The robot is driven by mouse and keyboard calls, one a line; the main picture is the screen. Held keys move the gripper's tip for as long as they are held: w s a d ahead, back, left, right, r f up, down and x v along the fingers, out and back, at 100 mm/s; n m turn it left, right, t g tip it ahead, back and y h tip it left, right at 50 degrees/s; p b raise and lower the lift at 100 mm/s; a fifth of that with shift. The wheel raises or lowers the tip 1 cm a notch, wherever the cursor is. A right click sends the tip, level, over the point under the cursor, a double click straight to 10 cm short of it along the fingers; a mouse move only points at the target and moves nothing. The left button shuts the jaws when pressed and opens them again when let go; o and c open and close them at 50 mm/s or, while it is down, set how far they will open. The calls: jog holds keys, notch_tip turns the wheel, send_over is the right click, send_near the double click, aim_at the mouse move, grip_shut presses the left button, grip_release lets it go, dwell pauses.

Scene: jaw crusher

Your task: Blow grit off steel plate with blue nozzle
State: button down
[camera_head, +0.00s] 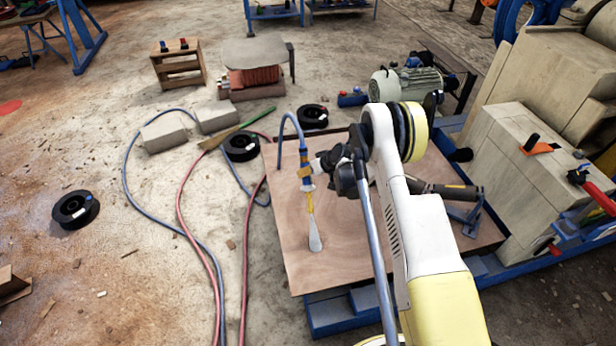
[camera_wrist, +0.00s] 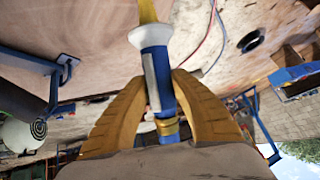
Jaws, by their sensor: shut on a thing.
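The blue nozzle (camera_head: 307,172) hangs nearly upright over a flat brown plate (camera_head: 350,265), which looks like wood or rusty steel. In the wrist view, the blue nozzle (camera_wrist: 158,78) has a white collar and a yellow tube. My gripper (camera_head: 305,173) is shut on its blue body, one yellow finger on each side; the fingers also show in the wrist view (camera_wrist: 160,82). Below the yellow tube a pale, widening shape (camera_head: 314,237) reaches down toward the plate; I cannot tell whether it is a tip or an air jet. No grit can be made out.
A blue hose (camera_head: 286,125) arches from the nozzle's top. A dark cylindrical tool (camera_head: 445,190) lies at the plate's right. The stone-coloured crusher body (camera_head: 520,150) stands beyond. Black spools (camera_head: 242,146), hoses (camera_head: 183,215) and grey blocks (camera_head: 165,133) lie on the floor left.

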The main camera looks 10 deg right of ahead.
jog(key=shift+w, duration=1.7)
jog(key=shift+r, duration=0.1)
